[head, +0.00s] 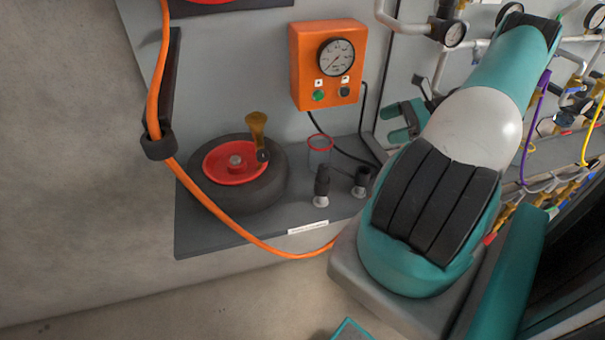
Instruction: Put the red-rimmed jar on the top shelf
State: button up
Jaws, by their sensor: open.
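The red-rimmed jar (319,157) is a clear, see-through cylinder with a red ring around its top. It stands upright on the lower grey shelf (280,233), behind two small black-capped fittings. My gripper (393,122) shows its teal fingers to the right of the jar and higher in the picture, apart from it. It is open, and nothing is seen between its fingers. My arm hides part of the gripper and the shelf's right end. A higher dark shelf edge (235,12) shows at the top of the picture, mostly cut off.
A black wheel with a red hub (236,162) and an amber funnel-like piece (257,128) are left of the jar. Black-capped fittings (322,182) stand in front. An orange gauge box (311,62) hangs above, with black cables. An orange hose (212,203) crosses the shelf front.

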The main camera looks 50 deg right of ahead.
aim_at(326, 152)
jog(key=shift+g+y, duration=0.4)
jog(key=b+x, duration=0.1)
jog(key=x, duration=0.3)
jog(key=b+x, duration=0.2)
jog(key=x, duration=0.2)
jog(key=b+x, duration=0.2)
jog(key=x, duration=0.3)
jog(key=shift+s+a+f, duration=0.15)
jog(key=shift+s+a, duration=0.15)
jog(key=shift+s, duration=0.05)
jog(key=shift+x, duration=3)
jog(key=shift+s+f, duration=0.1)
jog(key=shift+f, duration=0.05)
jog(key=c, duration=1.1)
jog(key=shift+p, duration=0.3)
